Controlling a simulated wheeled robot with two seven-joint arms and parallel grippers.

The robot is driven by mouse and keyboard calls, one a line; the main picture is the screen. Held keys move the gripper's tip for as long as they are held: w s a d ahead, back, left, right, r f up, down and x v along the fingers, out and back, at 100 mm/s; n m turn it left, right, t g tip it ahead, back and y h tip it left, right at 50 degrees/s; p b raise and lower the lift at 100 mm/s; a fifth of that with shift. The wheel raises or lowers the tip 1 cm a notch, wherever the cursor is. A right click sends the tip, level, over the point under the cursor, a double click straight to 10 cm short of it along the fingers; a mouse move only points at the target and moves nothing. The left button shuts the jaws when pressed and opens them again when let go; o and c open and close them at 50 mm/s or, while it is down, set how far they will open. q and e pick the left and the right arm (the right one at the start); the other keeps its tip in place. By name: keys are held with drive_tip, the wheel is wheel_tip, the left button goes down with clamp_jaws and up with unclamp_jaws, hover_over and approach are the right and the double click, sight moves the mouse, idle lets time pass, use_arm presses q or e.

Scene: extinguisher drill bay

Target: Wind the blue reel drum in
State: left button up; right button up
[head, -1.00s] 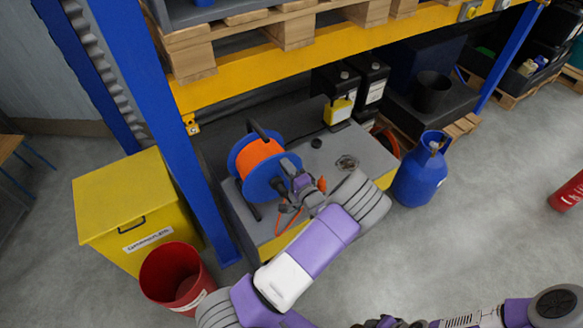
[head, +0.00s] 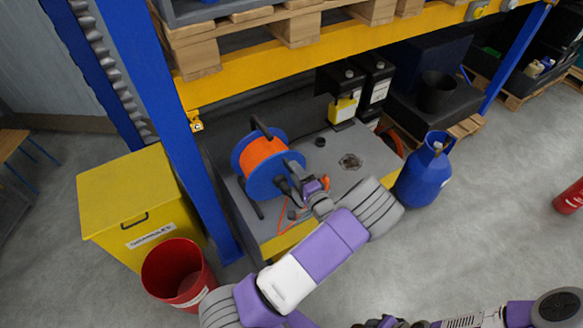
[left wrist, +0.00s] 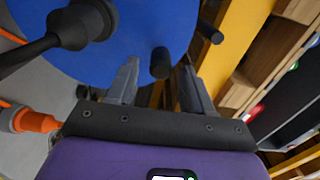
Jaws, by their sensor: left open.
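The blue reel drum (head: 268,163), wound with orange line, stands on a grey-topped bench (head: 335,175) under the rack. In the left wrist view the drum's blue face (left wrist: 125,45) fills the upper left. My left gripper (head: 290,188) is at the drum's lower right side, partly blocking its face. In the left wrist view my left gripper (left wrist: 160,80) is open, and a dark peg (left wrist: 160,63) on the drum side shows between its fingers; contact cannot be told. My right arm shows at the bottom right of the head view, its gripper not clearly visible.
A yellow bin (head: 130,205) and red bucket (head: 178,272) stand left of the bench. A blue cylinder (head: 425,172) stands to its right. A blue rack post (head: 178,130) and yellow beam (head: 320,50) border the reel. An orange nozzle (left wrist: 35,122) lies beside my left gripper.

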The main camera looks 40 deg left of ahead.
sight(270, 164)
use_arm(q)
drive_tip(key=v, duration=0.4)
drive_tip(key=w+a+n+b, duration=0.1)
drive_tip(key=a+n+b, duration=0.1)
drive_tip(key=n+b, duration=0.3)
drive_tip(key=w+a+n+b, duration=0.1)
drive_tip(key=a+n+b, duration=0.2)
drive_tip(key=n+b, duration=0.3)
drive_tip(key=w+a+n+b, duration=0.1)
drive_tip(key=a+n+b, duration=0.1)
drive_tip(key=n+b, duration=0.4)
drive_tip(key=shift+a+n, duration=0.2)
drive_tip(key=shift+n, duration=0.3)
drive_tip(key=shift+r, duration=0.1)
drive_tip(key=shift+c, duration=0.4)
clamp_jaws()
